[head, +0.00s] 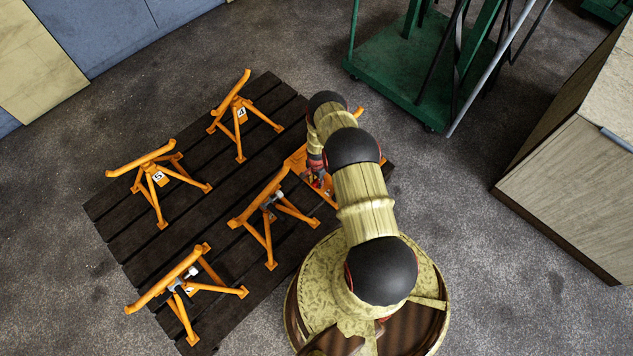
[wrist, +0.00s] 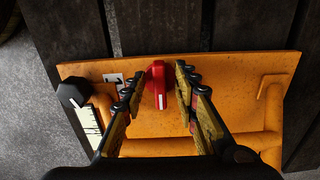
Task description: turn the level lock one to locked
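An orange panel (wrist: 215,78) lies under my gripper in the wrist view; part of it shows in the head view (head: 297,160). A red knob (wrist: 158,78) with a white mark along its lower part stands on it, near the far edge. A small white label (wrist: 113,78) that looks like a 1 is left of the knob. A black faceted knob (wrist: 73,92) with a white line is at the panel's left edge. I cannot tell for sure which knob is the level lock. My gripper (wrist: 157,78) is open, its fingers either side of the red knob with narrow gaps.
Several orange stands, such as the one marked 5 (head: 157,178), stand on a dark slatted pallet (head: 130,215) left of my arm. A green trolley (head: 400,90) is behind. A wooden cabinet (head: 570,190) is at right. Grey floor between them is free.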

